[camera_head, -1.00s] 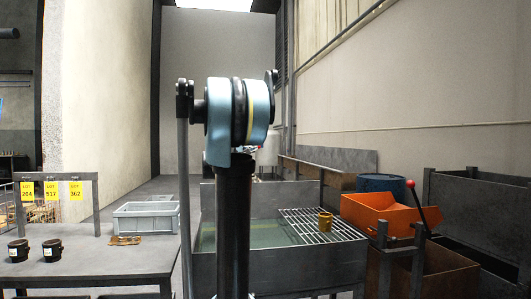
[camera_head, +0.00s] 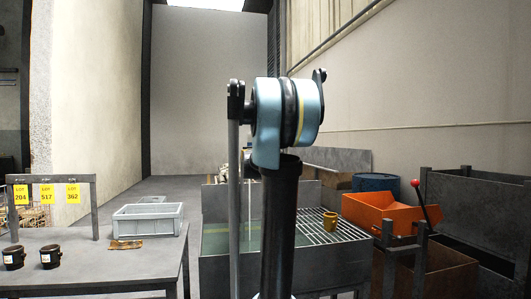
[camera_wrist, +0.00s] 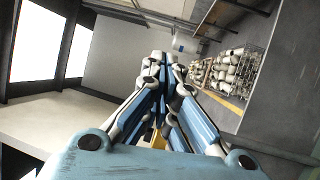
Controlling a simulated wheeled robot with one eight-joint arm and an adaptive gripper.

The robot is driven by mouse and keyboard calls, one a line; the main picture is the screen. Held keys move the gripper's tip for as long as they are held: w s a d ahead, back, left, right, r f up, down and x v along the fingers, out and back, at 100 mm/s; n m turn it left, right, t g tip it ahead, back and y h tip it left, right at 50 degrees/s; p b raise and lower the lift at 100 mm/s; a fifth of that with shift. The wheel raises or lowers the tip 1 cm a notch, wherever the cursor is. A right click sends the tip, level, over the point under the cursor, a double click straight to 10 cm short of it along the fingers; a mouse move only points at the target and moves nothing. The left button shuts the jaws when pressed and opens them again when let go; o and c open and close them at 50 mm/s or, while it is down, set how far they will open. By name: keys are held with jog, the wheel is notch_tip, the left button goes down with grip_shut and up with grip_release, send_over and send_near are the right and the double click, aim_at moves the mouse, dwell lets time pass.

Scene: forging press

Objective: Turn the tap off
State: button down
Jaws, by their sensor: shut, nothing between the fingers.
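No tap can be made out in either view; my arm covers part of the grey water tank (camera_head: 215,270) in the head view, so something there may be hidden. My gripper (camera_wrist: 160,62) shows in the wrist view, its blue and grey fingers closed together with nothing seen between them. It points away over a floor area, apart from any object. My gripper does not show clearly in the head view.
A red-knobbed lever (camera_head: 428,212) stands by an orange chute (camera_head: 375,212) at right. A table (camera_head: 90,270) at left bears a grey crate (camera_head: 147,220). Wire baskets (camera_wrist: 240,72) show in the wrist view.

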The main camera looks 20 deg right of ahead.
jog(key=shift+d+f+x, duration=0.15)
jog(key=shift+x, duration=0.8)
jog(key=shift+d+f+x, duration=0.1)
jog(key=shift+f+x, duration=0.1)
jog(key=shift+x, duration=0.7)
